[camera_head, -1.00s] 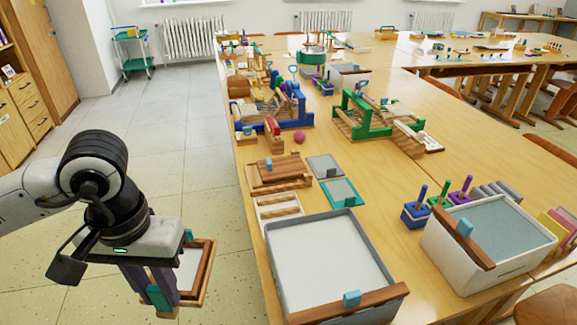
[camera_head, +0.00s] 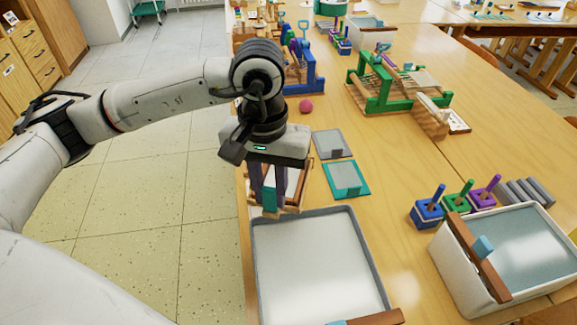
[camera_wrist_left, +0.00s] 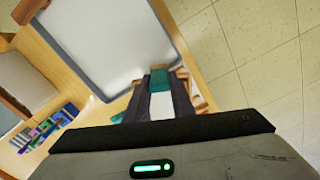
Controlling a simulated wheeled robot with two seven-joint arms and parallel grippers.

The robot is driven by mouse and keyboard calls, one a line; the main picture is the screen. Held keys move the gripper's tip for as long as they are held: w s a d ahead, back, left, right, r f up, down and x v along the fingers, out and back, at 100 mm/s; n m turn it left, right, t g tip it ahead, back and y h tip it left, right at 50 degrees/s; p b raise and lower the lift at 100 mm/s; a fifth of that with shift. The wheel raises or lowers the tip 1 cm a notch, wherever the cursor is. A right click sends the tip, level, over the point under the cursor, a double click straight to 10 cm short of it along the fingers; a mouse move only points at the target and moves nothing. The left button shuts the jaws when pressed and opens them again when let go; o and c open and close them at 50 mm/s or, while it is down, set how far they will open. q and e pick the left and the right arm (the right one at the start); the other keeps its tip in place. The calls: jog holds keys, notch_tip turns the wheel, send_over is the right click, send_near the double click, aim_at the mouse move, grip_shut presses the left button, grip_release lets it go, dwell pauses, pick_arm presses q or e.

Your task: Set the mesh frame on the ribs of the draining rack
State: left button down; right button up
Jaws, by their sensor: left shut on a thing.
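The draining rack, pale with wooden ribs, lies under the frame and gripper and is mostly hidden. I cannot tell whether the frame touches the ribs. My right gripper is not in view.
The grey tub (camera_head: 372,245) of pale content stands just in front. A grey mat (camera_head: 328,144) and a teal-edged mat (camera_head: 346,178) lie to the right. A white tub (camera_head: 465,265) stands at far right. A pink ball (camera_head: 306,106) lies beyond.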

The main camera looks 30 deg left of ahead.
pick_arm(q)
jog(key=w+n, duration=0.1)
jog(key=w+n+p, duration=0.1)
jog(key=w+a+n, duration=0.1)
jog(key=n, duration=0.1)
jog(key=shift+w+f+p, duration=0.25)
jog(key=shift+w+p, duration=0.05)
jog(key=shift+w, duration=0.1)
jog(key=shift+w+a+f+n, duration=0.2)
jog(key=shift+w+f+n, duration=0.1)
jog(key=shift+f, duration=0.05)
jog(key=shift+f+b, duration=1.35)
jog(key=shift+f, duration=1)
jog(key=shift+r, duration=0.15)
jog(key=shift+b, duration=0.5)
jog(key=shift+f, duration=0.3)
jog(key=shift+f+b, duration=0.35)
jog(key=shift+b, duration=0.3)
jog(key=shift+f+b, duration=0.15)
jog(key=shift+b, duration=0.3)
